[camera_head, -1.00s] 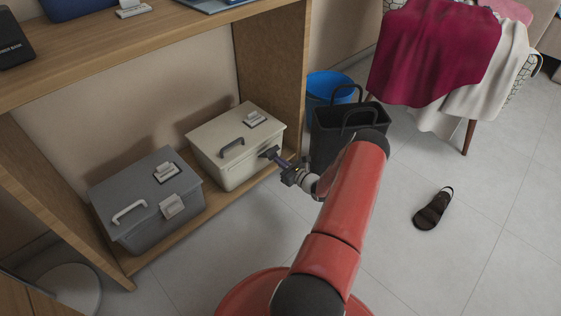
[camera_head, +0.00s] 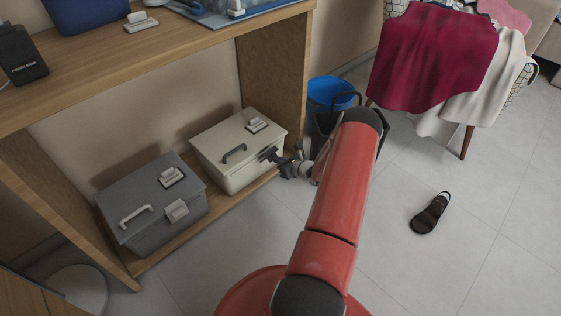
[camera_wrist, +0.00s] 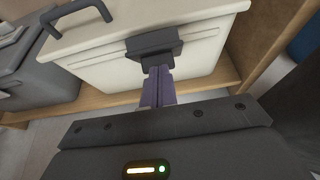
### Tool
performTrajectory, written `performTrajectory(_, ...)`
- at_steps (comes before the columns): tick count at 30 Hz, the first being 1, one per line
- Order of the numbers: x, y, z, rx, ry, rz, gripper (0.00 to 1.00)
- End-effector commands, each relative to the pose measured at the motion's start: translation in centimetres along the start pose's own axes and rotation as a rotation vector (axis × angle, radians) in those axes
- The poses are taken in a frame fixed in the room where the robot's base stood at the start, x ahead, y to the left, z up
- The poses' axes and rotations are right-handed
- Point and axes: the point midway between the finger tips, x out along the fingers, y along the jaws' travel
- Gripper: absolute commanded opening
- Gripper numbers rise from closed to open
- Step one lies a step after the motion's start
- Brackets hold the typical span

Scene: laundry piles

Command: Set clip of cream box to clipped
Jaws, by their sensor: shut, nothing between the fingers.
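The cream box (camera_head: 213,172) stands closed on the low wooden shelf, with a dark handle (camera_head: 234,153) on its lid. Its dark clip (camera_wrist: 153,44) is at the front, by the lid's rim; in the head view the clip (camera_head: 267,153) is small and partly hidden by my gripper. My gripper (camera_head: 277,159) is shut and empty in front of the clip. In the wrist view its purple fingers (camera_wrist: 158,84) point at the clip's lower part and appear to meet it. I cannot tell whether they touch, or whether the clip lies flush.
A grey box (camera_head: 146,228) with a light clip stands left of the cream box. A shelf side panel (camera_head: 275,75) and a blue bin (camera_head: 330,92) stand to the right. The wooden top (camera_head: 170,50) overhangs the boxes. A sandal (camera_head: 430,214) lies on open floor.

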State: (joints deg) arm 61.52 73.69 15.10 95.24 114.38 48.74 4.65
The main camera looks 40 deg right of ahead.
Motion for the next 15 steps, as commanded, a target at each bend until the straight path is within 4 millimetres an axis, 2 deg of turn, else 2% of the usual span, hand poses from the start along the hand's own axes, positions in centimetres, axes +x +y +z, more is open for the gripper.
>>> performTrajectory(15,0.3,0.1,1.5,-0.003,0.153,0.002,0.00)
